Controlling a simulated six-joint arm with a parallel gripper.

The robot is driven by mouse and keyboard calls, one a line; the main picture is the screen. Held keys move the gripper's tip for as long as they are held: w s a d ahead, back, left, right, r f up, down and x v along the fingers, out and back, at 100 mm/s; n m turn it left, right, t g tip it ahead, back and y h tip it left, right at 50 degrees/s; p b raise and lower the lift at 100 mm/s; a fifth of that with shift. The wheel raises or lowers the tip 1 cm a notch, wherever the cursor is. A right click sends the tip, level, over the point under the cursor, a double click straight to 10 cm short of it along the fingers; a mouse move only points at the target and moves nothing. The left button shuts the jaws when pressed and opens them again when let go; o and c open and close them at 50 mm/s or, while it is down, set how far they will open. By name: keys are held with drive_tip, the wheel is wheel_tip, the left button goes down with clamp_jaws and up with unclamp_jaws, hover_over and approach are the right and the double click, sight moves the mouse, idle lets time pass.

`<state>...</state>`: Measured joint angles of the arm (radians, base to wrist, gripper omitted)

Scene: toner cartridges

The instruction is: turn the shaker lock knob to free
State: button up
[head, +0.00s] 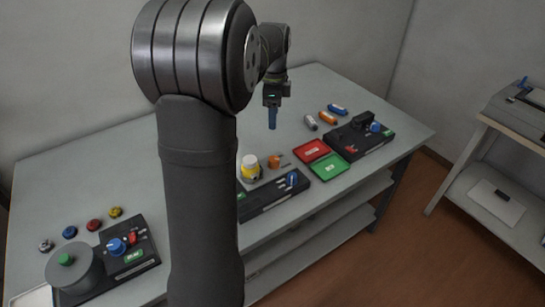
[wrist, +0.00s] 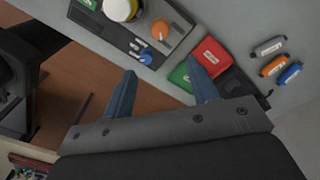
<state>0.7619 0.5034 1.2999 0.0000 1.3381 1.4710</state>
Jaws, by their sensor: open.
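The middle station, which looks like the shaker, has a dark base (head: 270,198) and a grey plate bearing a yellow, white-capped bottle (head: 250,168). An orange knob (head: 275,161) is beside the bottle, and a blue knob (head: 292,179) is on the base; I cannot tell which is the lock knob. The wrist view shows the orange knob (wrist: 160,29), blue knob (wrist: 146,58) and part of the bottle (wrist: 120,8) at the top. My gripper (head: 272,119) is open and empty, above the table behind the station. Its blue fingers (wrist: 162,80) are wide apart. My arm hides the station's left part.
Red (head: 311,151) and green (head: 331,167) trays lie right of the station. Beyond are a black device (head: 360,140) and several small cartridges (head: 327,118). A drum device (head: 75,268) and several coloured knobs (head: 93,225) are at left. The table's back middle is clear.

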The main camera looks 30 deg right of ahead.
sight(273, 159)
wheel_tip(273, 159, down, 17)
drive_tip(key=shift+f, duration=0.2)
idle(0.3)
